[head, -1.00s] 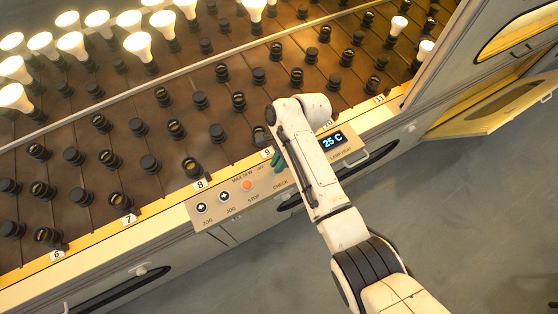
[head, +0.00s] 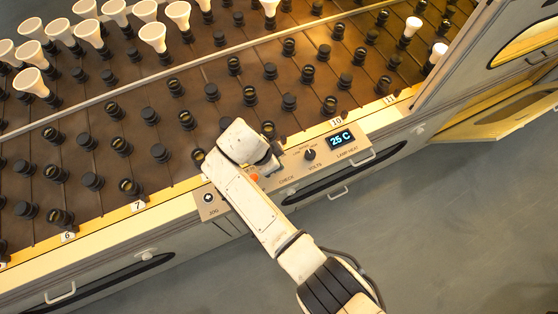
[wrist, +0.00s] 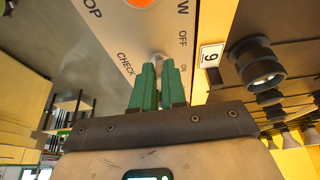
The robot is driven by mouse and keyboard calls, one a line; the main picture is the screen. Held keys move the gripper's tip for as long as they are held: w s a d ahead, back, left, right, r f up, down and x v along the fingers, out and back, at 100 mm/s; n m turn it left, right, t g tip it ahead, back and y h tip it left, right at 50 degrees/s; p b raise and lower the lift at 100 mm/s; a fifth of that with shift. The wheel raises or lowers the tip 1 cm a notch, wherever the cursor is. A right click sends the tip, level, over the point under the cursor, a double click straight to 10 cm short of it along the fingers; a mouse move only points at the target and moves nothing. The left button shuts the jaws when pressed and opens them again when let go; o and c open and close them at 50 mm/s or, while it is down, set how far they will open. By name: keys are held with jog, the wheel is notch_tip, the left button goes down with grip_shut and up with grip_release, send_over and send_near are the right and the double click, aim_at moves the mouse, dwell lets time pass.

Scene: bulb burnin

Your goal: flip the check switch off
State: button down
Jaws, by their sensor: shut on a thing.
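The check switch (wrist: 157,57) is a small pale lever on the control panel, between the CHECK label and the OFF and ON marks in the wrist view. My gripper (wrist: 155,72) has its green fingers shut on the lever, which is mostly hidden between them. I cannot tell surely which mark the lever leans to. In the head view my wrist covers the switch and the fingers. The control panel (head: 325,160) shows there at the rack's front edge, with its CHECK label clear of my arm. The bulbs (head: 88,33) at the rack's back left look white and unlit.
An orange stop button (head: 254,177) sits close to my wrist. Sockets fill the brown rack (head: 190,130). An open door (head: 490,125) juts out at right. The floor in front is clear.

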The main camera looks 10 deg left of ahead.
jog(key=shift+s+a+f+t+h+b, duration=0.15)
jog(key=shift+a+f+t+h+b, duration=0.2)
jog(key=shift+h+b, duration=0.35)
jog(key=shift+s+a+t+h+b, duration=0.1)
jog(key=shift+t+h+b, duration=0.4)
jog(key=shift+b, duration=0.4)
jog(key=shift+r+h+b, duration=0.1)
jog(key=shift+h+b, duration=0.2)
jog(key=c, duration=1.2)
grip_release()
jog(key=shift+s+a, duration=0.1)
jog(key=v, duration=1)
jog(key=shift+s+a+r+b, duration=0.15)
jog(key=shift+s+r+b, duration=0.1)
jog(key=shift+b, duration=0.15)
jog(key=shift+f, duration=0.1)
